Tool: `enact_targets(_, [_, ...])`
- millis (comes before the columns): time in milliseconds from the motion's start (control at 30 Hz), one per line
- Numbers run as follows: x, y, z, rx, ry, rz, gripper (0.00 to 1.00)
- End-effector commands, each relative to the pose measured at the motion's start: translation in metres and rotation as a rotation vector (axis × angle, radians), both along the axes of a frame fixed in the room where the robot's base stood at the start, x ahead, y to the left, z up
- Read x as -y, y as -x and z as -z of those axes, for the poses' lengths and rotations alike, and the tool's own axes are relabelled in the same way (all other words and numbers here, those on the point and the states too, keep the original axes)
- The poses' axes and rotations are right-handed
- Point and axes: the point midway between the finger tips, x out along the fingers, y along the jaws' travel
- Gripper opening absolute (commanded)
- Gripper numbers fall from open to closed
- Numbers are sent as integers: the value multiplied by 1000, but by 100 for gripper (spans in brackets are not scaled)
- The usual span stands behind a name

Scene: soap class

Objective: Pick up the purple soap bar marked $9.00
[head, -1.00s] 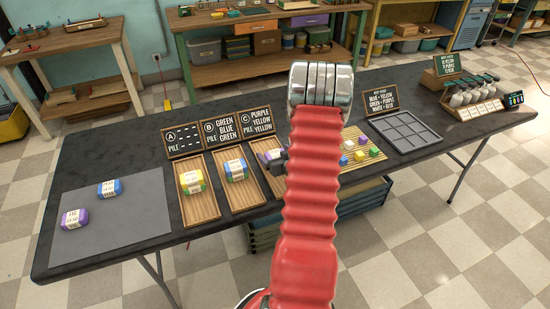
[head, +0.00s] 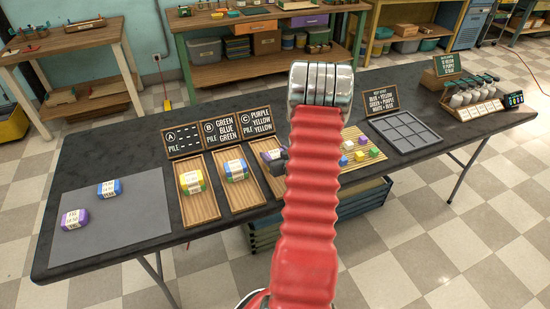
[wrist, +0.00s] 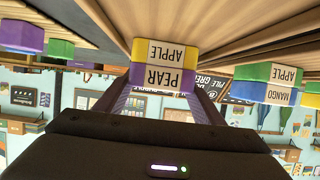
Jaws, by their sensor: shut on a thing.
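A purple soap bar with a PEAR side label (wrist: 163,77) sits on a yellow APPLE bar (wrist: 165,51) in the wrist view, which looks upside down. My gripper (wrist: 163,90) is shut on the purple bar, one finger along each side. In the head view this purple bar (head: 271,155) shows at pile C, left of my arm, which hides most of the gripper. Another purple bar (head: 75,219) lies on the grey mat (head: 140,235) at the far left. I cannot read a $9.00 mark on either.
A blue bar (head: 109,189) lies on the mat. Wooden boards A (head: 200,207) and B (head: 246,196) hold bars with yellow and blue tops. Signs (head: 219,129) stand behind them. Coloured cubes (head: 360,155) and a grey grid tray (head: 405,130) are right of my arm.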

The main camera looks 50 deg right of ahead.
Motion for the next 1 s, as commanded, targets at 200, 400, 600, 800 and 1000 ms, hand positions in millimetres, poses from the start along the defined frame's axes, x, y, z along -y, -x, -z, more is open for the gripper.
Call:
enact_targets(200, [0,0,-2,0,1,0,37])
enact_targets(400, [0,0,-13,1,3,-1,37])
enact_targets(600, [1,-1,-38,2,5,0,37])
enact_targets(800, [0,0,-68,2,3,0,37])
enact_targets(1000, [0,-1,-91,2,3,-1,37])
